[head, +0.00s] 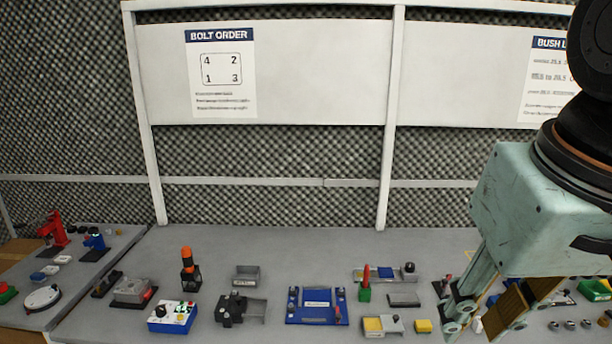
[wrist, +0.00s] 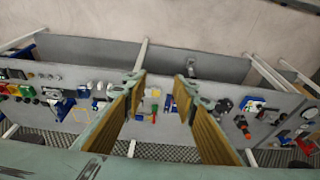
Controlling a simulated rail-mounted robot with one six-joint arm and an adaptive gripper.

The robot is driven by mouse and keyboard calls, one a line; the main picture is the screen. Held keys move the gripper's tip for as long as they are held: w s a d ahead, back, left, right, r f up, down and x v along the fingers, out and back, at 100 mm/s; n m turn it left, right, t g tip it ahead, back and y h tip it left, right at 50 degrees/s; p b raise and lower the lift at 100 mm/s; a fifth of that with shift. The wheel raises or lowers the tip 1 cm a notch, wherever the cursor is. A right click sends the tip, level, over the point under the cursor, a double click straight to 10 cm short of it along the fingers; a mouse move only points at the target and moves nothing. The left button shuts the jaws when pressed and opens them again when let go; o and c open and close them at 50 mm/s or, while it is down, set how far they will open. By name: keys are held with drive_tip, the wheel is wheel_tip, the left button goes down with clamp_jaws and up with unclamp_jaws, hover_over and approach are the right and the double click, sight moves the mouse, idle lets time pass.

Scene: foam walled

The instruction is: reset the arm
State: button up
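My gripper (head: 487,318) is at the right of the head view, above the bench (head: 262,248). Its two fingers with tan pads stand apart, with nothing visible between them. In the wrist view my gripper (wrist: 160,88) also shows open, its two pads wide apart, with the bench (wrist: 215,80) and its small parts some way beyond. In the head view the upper part of my arm is cut off by the right edge.
A blue fixture plate (head: 317,307), a blue-white control box (head: 172,317), an orange-topped black post (head: 188,270) and a yellow block (head: 423,326) stand on the bench. A white-framed panel with a bolt order sign (head: 221,72) rises behind. Air above the bench's middle is clear.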

drive_tip(key=s, duration=0.1)
drive_tip(key=s+f, duration=0.1)
drive_tip(key=s, duration=0.1)
drive_tip(key=s+f, duration=0.1)
drive_tip(key=s, duration=0.1)
drive_tip(key=shift+s, duration=0.15)
drive_tip(key=shift+c, duration=0.9)
idle(0.4)
